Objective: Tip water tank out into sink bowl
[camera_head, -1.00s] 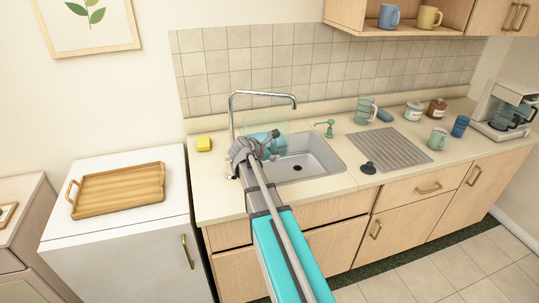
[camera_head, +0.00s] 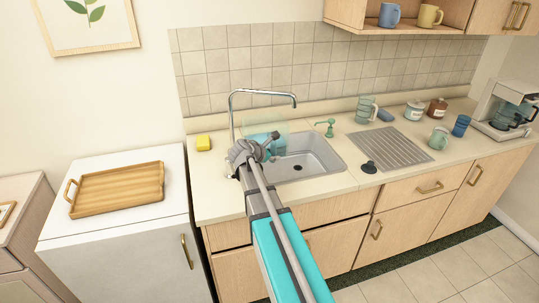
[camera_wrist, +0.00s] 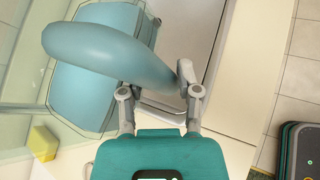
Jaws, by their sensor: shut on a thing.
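The water tank is a see-through, pale green box with a blue-teal part and a curved handle. In the head view the tank (camera_head: 268,128) is above the left part of the sink bowl, partly hidden behind my gripper. My gripper (camera_head: 268,148) is shut on the tank. In the wrist view the tank (camera_wrist: 90,88) fills the left and middle, its rounded handle (camera_wrist: 105,48) crossing in front of my gripper's fingers (camera_wrist: 160,92). The grey sink bowl (camera_head: 318,150) is empty around its dark drain. I cannot tell the water level or see water pouring.
A chrome faucet (camera_head: 262,92) arches close behind the tank. A yellow sponge (camera_head: 203,143) lies left of the sink. A dark plug (camera_head: 369,167) and a ribbed drainboard (camera_head: 388,146) are to the right. A soap dispenser (camera_head: 325,127) and glass mug (camera_head: 366,108) stand behind.

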